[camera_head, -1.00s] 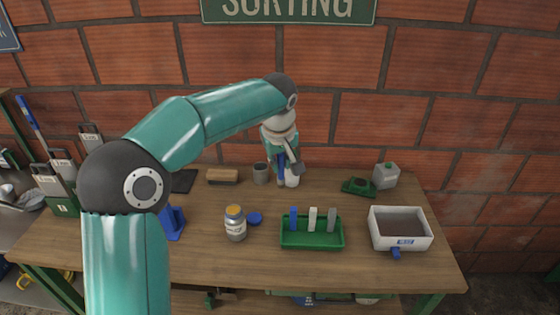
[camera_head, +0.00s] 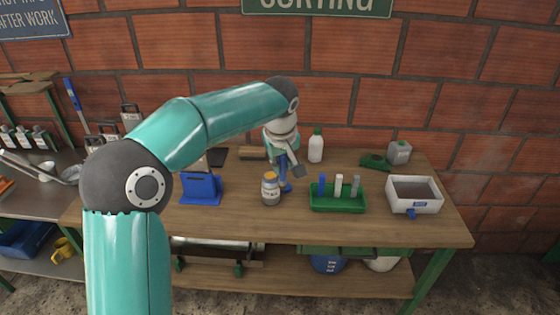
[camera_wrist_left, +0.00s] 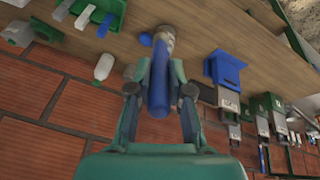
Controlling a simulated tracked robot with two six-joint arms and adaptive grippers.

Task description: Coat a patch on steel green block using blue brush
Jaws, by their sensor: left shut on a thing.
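My left gripper (camera_head: 284,160) is shut on a blue handle (camera_wrist_left: 158,92), which looks like the blue brush. The handle also shows below the jaws in the head view (camera_head: 283,167). Its far end points at the glass jar (camera_head: 270,189) with an orange top; whether it touches is unclear. In the wrist view the jar (camera_wrist_left: 165,35) is partly behind the handle. A blue lid (camera_head: 286,187) lies beside the jar. Labelled grey and green blocks (camera_wrist_left: 227,98) stand near the blue stand (camera_head: 200,189); I cannot tell which is the steel green block. My right gripper is out of view.
A green tray (camera_head: 337,207) with blue, white and grey upright pieces stands right of the jar. A white bin (camera_head: 414,207), white bottle (camera_head: 315,147), green item (camera_head: 374,161) and grey can (camera_head: 399,152) are further right or back. The bench front is clear.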

